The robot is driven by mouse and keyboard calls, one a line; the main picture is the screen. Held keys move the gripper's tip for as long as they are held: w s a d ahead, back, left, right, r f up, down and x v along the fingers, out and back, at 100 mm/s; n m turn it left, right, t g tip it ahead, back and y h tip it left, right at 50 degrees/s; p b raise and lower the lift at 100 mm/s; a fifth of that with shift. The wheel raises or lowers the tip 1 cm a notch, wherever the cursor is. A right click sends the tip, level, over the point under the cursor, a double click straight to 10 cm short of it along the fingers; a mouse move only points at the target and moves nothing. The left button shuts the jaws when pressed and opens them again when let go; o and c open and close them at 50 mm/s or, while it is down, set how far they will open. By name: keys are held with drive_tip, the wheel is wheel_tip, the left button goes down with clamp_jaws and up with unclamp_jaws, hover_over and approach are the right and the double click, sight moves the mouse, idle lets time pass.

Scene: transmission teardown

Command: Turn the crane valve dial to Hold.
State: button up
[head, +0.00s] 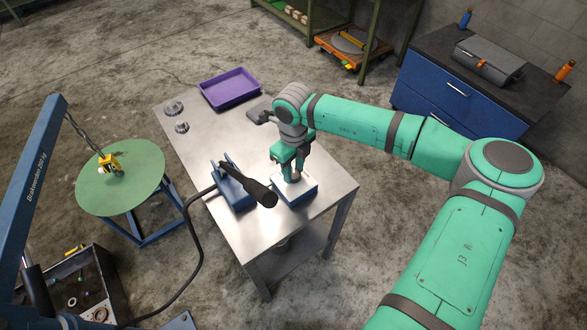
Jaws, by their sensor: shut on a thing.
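A small box with a pale top and blue sides (307,193) stands on the metal table. My gripper (291,177) points down onto its top and is shut on a small light knob, which I take to be the valve dial (296,177). The fingers hide most of the dial. Its markings, the Hold position and the way the dial points are too small or hidden to tell.
A black handle (249,186) on a blue cradle (233,190) stands left of the box, its hose running to the floor. A purple tray (230,89) and gears (174,108) are at the table's far end. The blue crane (36,185) hangs its yellow hook (110,163) over a green round table (122,190).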

sight(293, 173)
drive_tip(key=n, duration=0.6)
drive_tip(key=shift+a, duration=0.1)
drive_tip(key=shift+n, duration=0.3)
idle(0.3)
drive_tip(key=o, duration=1)
drive_tip(key=shift+o, duration=0.2)
wheel_tip(293, 173, up, 11)
